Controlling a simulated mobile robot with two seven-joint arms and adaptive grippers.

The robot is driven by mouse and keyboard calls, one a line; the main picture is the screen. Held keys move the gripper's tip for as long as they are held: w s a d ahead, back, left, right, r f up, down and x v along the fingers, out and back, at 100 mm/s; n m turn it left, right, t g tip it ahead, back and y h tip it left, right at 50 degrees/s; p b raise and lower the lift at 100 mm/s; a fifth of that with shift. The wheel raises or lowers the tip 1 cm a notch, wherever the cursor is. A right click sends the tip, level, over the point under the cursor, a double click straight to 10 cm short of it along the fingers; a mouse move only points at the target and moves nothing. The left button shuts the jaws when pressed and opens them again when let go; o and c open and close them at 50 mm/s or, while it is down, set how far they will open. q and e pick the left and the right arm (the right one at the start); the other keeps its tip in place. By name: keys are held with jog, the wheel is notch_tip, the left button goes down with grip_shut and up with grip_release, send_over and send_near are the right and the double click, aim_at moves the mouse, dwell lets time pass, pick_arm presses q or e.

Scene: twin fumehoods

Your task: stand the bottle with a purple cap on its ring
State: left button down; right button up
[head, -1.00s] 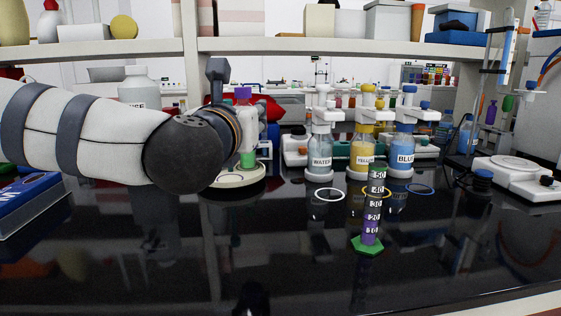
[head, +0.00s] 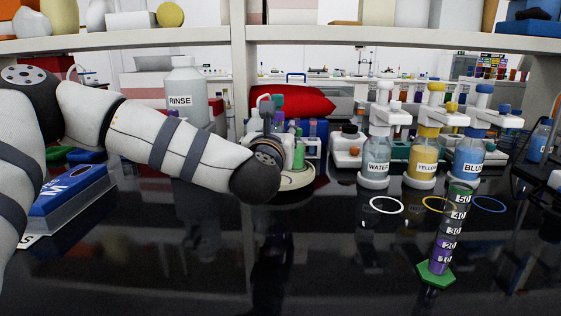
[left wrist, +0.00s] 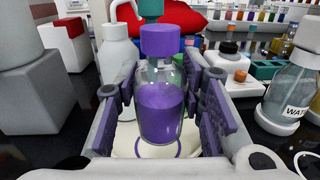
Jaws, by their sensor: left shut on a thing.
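The bottle with a purple cap (left wrist: 160,105) stands upright in the left wrist view, holding purple liquid. My left gripper (left wrist: 166,95) is shut on it, with purple-padded fingers at either side. A purple ring (left wrist: 178,152) lies on the cream round base (left wrist: 128,149) under and around the bottle's foot. I cannot tell whether the bottle touches the base. In the head view my left gripper (head: 264,127) is mostly hidden behind its wrist, and I cannot make out the purple-capped bottle there. The round base (head: 300,181) shows at the right of that wrist. My right gripper is not in view.
A teal-capped bottle (left wrist: 151,10) is close behind. A white RINSE bottle (head: 186,98) stands left of the gripper. WATER (head: 377,150), YELLOW (head: 424,152) and BLUE (head: 468,155) bottles stand right. A graduated cylinder (head: 443,240) is at front right. The black counter's front middle is clear.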

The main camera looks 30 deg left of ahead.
pick_arm(q)
jog(key=shift+w+a+f, duration=0.25)
jog(key=shift+w+f, duration=0.15)
jog(key=shift+f, duration=0.2)
jog(key=shift+w+a+f, duration=0.2)
jog(key=shift+w+f, duration=0.15)
jog(key=shift+f, duration=0.2)
jog(key=shift+w+a+f+b, duration=0.15)
jog(key=shift+w+f, duration=0.05)
jog(key=shift+f, duration=0.75)
jog(key=shift+w+a+f+b, duration=0.1)
jog(key=shift+w+f+b, duration=0.05)
jog(key=shift+f, duration=0.75)
jog(key=shift+f, duration=0.2)
jog(key=c, duration=1.1)
grip_release()
jog(key=shift+o, duration=0.2)
jog(key=shift+s+r, duration=0.1)
jog(key=shift+r, duration=0.25)
jog(key=v, duration=1.2)
jog(key=shift+f, duration=0.2)
